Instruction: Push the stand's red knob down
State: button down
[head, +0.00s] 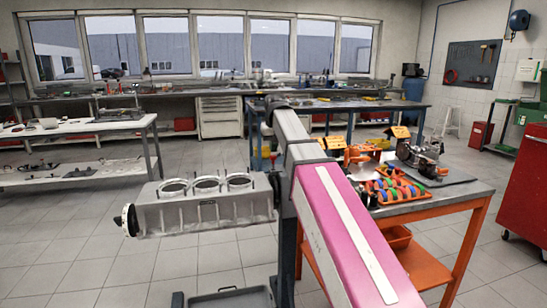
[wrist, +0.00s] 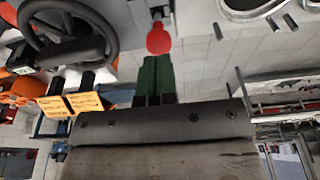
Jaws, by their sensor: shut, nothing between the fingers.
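The red knob (wrist: 158,39) shows at the top middle of the wrist view, on a short stem at a grey part of the stand. My gripper (wrist: 158,59) has its green fingers together and empty. Their tips are right at the knob's edge; I cannot tell whether they touch it. In the head view my own arm hides the knob and the gripper. The stand's dark post (head: 287,262) shows there beside my arm, with the grey engine block (head: 205,211) on its left.
A black handwheel (wrist: 68,32) is left of the knob in the wrist view. An orange-framed workbench (head: 440,205) with parts and coloured pieces stands right of my arm. A grey tray (head: 230,299) lies low by the stand. The floor at left is clear.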

aim_at(273, 156)
jog(key=shift+f, duration=1.2)
jog(key=shift+r, duration=0.1)
dwell(0.5)
jog(key=shift+r, duration=3.45)
jog(key=shift+s, duration=0.1)
